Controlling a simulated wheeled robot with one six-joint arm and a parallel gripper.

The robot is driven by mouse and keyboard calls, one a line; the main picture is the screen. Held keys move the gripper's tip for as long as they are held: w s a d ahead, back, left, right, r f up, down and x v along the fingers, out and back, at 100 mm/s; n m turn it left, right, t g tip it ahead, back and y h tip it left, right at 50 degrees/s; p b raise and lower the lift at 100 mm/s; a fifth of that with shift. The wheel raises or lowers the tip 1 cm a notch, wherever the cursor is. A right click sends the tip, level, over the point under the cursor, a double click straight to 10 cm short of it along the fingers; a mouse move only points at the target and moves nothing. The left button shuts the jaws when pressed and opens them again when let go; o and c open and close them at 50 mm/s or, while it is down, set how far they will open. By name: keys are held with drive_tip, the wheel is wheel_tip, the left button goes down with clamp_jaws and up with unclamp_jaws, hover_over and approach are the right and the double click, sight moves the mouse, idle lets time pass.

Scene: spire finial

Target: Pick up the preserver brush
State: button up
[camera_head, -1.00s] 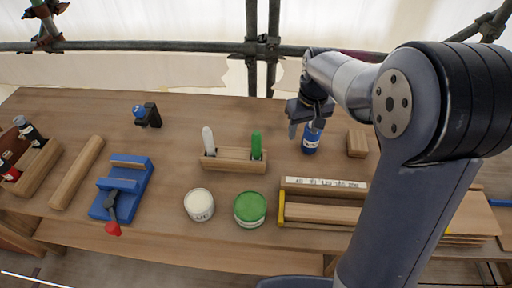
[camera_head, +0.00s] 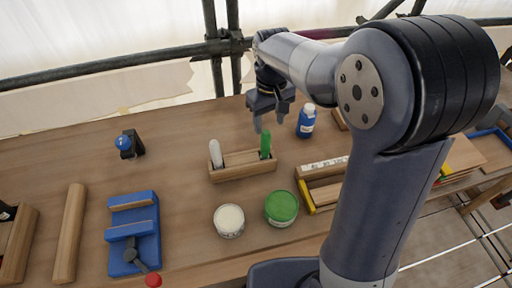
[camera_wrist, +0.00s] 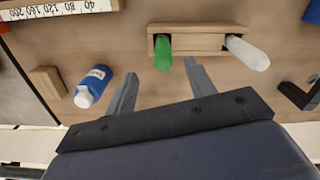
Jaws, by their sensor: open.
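Two brushes stand handle-up in a wooden holder (camera_head: 240,174). One has a green handle (camera_head: 265,146), the other a white handle (camera_head: 215,154). I see no label that tells which is the preserver brush; a tin with a green top (camera_head: 281,208) stands in front of the holder. My gripper (camera_head: 269,122) is open and empty, just above and behind the green handle. In the wrist view the green handle (camera_wrist: 163,52) lies just beyond the fingertips, between their lines, apart from both fingers. The white handle (camera_wrist: 247,53) is to the right of the fingers.
A blue bottle (camera_head: 306,121) stands right of the gripper. A white-topped tin (camera_head: 229,220) stands in front of the holder. A blue vise-like fixture (camera_head: 134,232) and wooden bar (camera_head: 68,232) are at left. A yellow-ended wooden box (camera_head: 306,196) is at right. Scaffold tubes run behind the bench.

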sight(268, 134)
wheel_tip(268, 134, down, 6)
drive_tip(key=shift+a+r, duration=0.1)
drive_tip(key=f, duration=0.1)
drive_tip(key=f+p, duration=0.1)
drive_tip(key=f, duration=0.2)
drive_tip(key=shift+w+a, duration=0.25)
drive_tip(key=shift+w, duration=0.05)
drive_tip(key=shift+f, duration=0.55)
drive_tip(key=shift+c, duration=0.4)
drive_tip(key=c, duration=1)
drive_tip(key=shift+r, duration=0.1)
wheel_tip(268, 134, up, 10)
